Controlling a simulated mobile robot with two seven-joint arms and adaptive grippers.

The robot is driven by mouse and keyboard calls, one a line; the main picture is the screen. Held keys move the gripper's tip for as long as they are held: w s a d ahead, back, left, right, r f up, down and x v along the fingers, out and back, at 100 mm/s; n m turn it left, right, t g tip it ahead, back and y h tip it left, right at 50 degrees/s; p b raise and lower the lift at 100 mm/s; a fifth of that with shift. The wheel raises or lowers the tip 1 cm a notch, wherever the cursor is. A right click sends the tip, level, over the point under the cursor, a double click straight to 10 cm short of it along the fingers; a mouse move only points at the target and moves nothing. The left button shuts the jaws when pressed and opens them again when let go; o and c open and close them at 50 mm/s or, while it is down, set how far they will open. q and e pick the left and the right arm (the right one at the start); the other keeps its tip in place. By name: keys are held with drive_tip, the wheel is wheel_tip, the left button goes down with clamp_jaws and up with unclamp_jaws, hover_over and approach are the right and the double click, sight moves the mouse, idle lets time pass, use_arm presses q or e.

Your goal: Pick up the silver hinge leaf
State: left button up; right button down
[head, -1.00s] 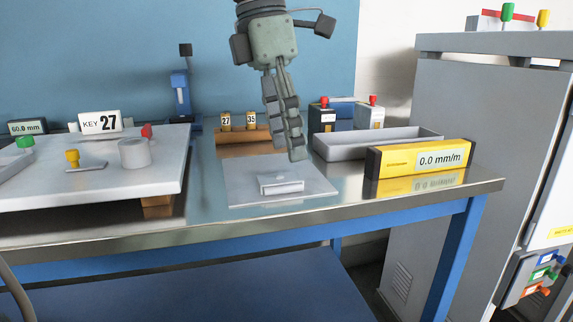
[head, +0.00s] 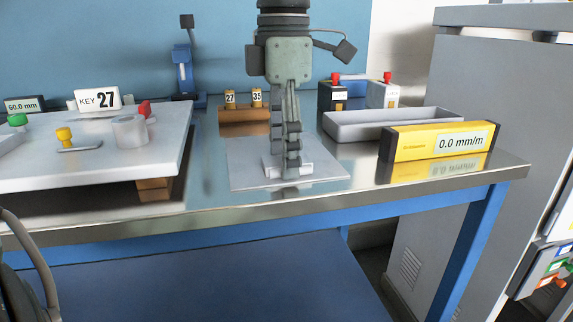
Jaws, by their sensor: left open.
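The silver hinge leaf (head: 306,170) lies on a flat light-grey plate (head: 240,180) on the bench. My left gripper (head: 291,174) points straight down with its fingers at the leaf and in front of its middle. Only the leaf's left and right ends show past the fingers. The gripper is open. The fingers are seen edge-on, so whether they straddle or touch the leaf cannot be told. My right gripper is not in view.
A raised white board (head: 90,165) with coloured knobs stands at left. Behind the plate is a brown block with tags 27 and 35 (head: 243,115). To the right are a grey tray (head: 345,131) and a yellow level (head: 405,147). Bare bench lies around the plate.

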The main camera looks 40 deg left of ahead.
use_arm(q)
drive_tip(key=c, duration=1.3)
drive_tip(key=shift+r, duration=0.15)
